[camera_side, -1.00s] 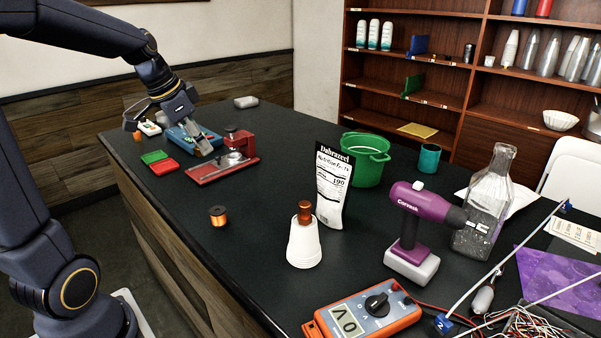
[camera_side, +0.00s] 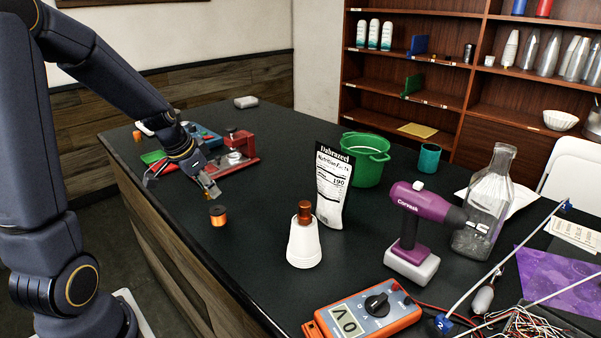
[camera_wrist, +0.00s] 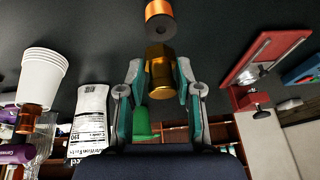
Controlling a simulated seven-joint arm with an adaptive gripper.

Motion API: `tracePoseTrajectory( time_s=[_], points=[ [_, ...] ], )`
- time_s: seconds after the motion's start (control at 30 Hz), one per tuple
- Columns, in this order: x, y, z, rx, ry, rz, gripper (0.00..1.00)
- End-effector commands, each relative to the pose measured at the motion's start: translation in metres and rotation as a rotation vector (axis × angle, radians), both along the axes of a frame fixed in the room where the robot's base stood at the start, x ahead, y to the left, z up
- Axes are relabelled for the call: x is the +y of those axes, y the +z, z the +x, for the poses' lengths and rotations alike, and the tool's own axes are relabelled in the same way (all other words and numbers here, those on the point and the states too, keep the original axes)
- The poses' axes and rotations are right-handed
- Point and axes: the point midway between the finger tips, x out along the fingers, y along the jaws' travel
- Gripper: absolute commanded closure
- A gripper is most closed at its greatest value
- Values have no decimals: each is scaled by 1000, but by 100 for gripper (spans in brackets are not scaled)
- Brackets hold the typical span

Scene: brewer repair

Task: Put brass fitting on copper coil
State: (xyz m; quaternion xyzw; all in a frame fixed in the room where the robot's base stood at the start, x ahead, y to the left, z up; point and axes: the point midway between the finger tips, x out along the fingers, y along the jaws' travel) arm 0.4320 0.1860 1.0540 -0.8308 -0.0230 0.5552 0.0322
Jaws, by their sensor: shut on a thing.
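The copper coil (camera_side: 218,216), a small orange spool with dark ends, stands on the black table near its left edge. In the wrist view the copper coil (camera_wrist: 159,10) is at the top middle, just beyond the held part. My gripper (camera_side: 208,188) is shut on the brass fitting (camera_side: 212,193), a shiny gold piece. In the wrist view the brass fitting (camera_wrist: 160,68) sits between the fingertips of my gripper (camera_wrist: 160,82). It is a little above the coil and apart from it in the side view. The fingers hide part of the fitting.
A red vise-like stand (camera_side: 240,142) and a blue box (camera_side: 203,136) lie behind my gripper. White stacked cups (camera_side: 304,246) with a copper-coloured piece on top and a nutrition pouch (camera_side: 333,180) stand to the right. The table around the coil is clear.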

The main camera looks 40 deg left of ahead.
Motion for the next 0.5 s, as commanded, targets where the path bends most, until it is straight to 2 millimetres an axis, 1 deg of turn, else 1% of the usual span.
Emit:
tracePoseTrajectory(
  time_s=[0.03, 0.17, 0.27, 0.4, 0.5],
  points=[
    [2, -7, 4, 3, 0, -2, 100],
    [5, -16, 12, 1, -1, -1, 100],
    [8, -26, 18, 2, -1, -2, 100],
    [7, -47, 17, 2, 1, -3, 100],
    [7, -52, 17, 0, -1, 0, 100]
  ],
)
